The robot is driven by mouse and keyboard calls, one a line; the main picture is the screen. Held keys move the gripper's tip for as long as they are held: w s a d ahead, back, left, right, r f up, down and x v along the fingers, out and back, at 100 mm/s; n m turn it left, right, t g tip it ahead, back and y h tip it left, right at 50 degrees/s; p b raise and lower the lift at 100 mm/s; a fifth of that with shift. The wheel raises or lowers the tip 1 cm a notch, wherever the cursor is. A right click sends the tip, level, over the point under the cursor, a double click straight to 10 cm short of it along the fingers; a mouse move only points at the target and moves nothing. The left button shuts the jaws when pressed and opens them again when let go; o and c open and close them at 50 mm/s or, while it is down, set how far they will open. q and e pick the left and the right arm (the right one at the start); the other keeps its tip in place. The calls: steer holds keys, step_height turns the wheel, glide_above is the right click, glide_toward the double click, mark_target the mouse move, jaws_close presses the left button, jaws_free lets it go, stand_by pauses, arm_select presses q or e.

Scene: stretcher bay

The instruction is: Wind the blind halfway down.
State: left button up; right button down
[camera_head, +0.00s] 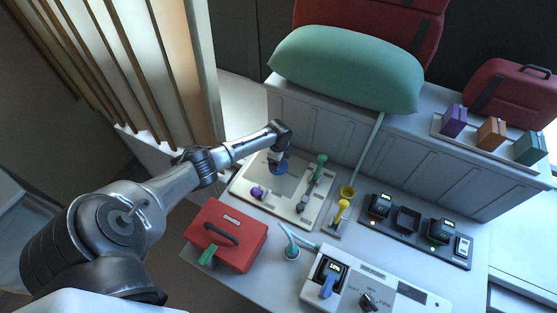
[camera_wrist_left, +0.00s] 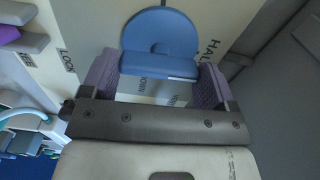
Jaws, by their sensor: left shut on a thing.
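A cream control panel (camera_head: 238,190) lies on the worktop. A round blue knob (camera_head: 281,168) with a raised bar sits at its far left part, partly covered by my left gripper (camera_head: 278,160). In the left wrist view the bar of the blue knob (camera_wrist_left: 160,30) lies between the purple pads of my left gripper (camera_wrist_left: 154,74), which is shut on it. Lettering reading DOWN and HAL, partly covered, shows beside the knob. A purple latch (camera_head: 258,192) is near the words LOCK and FREE. I cannot tell for sure which part is the blind. My right gripper is not in view.
A green lever (camera_head: 319,166) and a grey knob (camera_head: 303,204) share the panel. A red case (camera_head: 228,236) stands in front.

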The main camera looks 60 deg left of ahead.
arm_select(q)
steer(key=shift+m, duration=0.3)
stand_by(0.4)
steer(key=o, duration=0.8)
step_height(320, 180, up, 14)
steer(key=shift+f, duration=0.1)
stand_by(0.7)
